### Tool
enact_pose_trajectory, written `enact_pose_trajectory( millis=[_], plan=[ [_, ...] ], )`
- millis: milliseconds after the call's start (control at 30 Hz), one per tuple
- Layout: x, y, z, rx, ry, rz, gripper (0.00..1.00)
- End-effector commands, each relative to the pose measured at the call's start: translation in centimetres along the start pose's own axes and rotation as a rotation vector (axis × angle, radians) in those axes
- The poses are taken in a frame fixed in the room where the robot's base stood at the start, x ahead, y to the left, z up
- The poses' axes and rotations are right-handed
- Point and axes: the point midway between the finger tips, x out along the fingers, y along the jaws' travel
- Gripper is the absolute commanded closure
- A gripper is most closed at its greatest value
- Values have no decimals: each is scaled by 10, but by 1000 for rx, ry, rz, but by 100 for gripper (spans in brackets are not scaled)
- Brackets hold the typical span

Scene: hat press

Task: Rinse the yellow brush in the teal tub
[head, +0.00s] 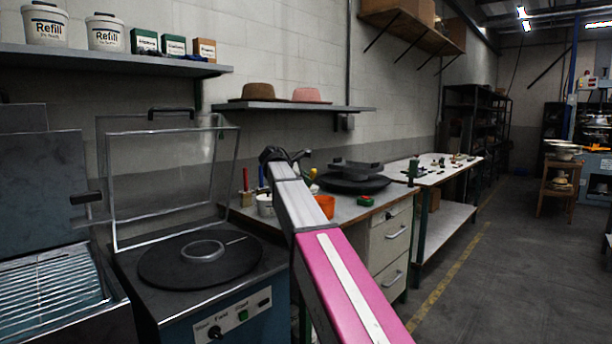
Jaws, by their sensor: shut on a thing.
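My arm reaches away over the workbench, and my gripper (285,156) is at its far end, small and dark. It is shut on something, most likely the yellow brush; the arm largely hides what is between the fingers. A small yellow piece (313,176) shows just right of the gripper, too small to make out its shape. I cannot make out a teal tub; part of the bench is hidden behind my arm.
The bench (378,203) holds a white pot (265,205), an orange container (325,206), a red upright tool (246,182) and a dark round press plate (352,183). A hat press (200,258) with a raised clear guard stands left.

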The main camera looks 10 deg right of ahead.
Motion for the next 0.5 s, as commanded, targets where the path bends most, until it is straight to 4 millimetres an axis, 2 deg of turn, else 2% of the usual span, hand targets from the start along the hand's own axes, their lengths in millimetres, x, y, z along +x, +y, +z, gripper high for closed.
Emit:
enact_pose_trajectory(
  millis=[500],
  plan=[
    [23, -16, -31, -1, 0, -1, 100]
  ],
)
